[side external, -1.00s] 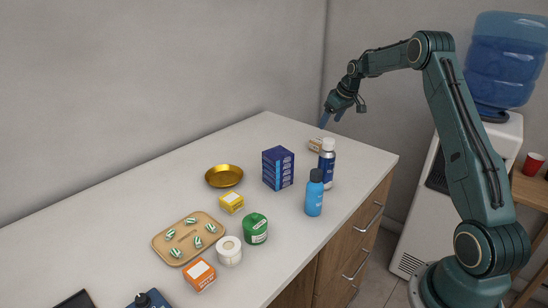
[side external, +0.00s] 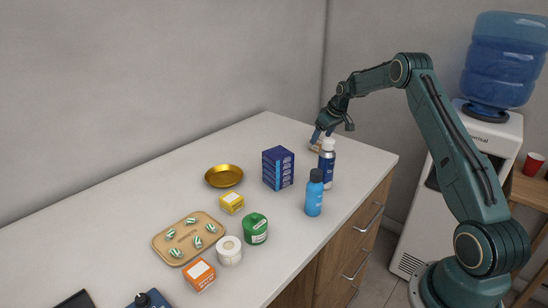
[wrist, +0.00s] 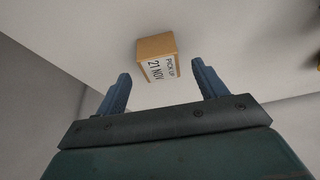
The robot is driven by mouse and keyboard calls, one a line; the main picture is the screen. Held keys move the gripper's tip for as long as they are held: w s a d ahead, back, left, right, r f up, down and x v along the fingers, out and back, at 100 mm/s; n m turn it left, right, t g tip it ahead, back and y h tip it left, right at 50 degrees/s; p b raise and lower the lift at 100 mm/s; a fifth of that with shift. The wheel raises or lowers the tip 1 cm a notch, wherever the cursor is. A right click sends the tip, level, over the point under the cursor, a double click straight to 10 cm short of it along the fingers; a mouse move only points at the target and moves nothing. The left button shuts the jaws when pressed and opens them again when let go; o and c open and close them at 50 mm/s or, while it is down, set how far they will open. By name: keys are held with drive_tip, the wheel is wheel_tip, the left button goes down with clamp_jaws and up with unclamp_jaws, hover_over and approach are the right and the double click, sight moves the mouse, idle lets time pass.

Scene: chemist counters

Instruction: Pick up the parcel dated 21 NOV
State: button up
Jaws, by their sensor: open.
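The parcel (wrist: 158,58) is a small brown box with a white label reading "PICK UP 21 NOV". In the wrist view it lies on the white counter, ahead of and between my two blue fingers. My gripper (wrist: 161,88) is open and empty, with the parcel just beyond its fingertips. In the side view my gripper (side external: 317,140) is low over the far right end of the counter, close to the parcel (side external: 315,148), which is mostly hidden behind the gripper and a bottle.
A gold dish (side external: 224,176), jars and a pill tray (side external: 160,243) lie farther left. The counter's back is clear.

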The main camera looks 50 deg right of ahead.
sight(319, 140)
drive_tip(key=shift+x, duration=2)
drive_tip(key=c, duration=1.1)
drive_tip(key=shift+r, duration=0.25)
wheel_tip(319, 140, up, 20)
drive_tip(key=shift+f, duration=0.15)
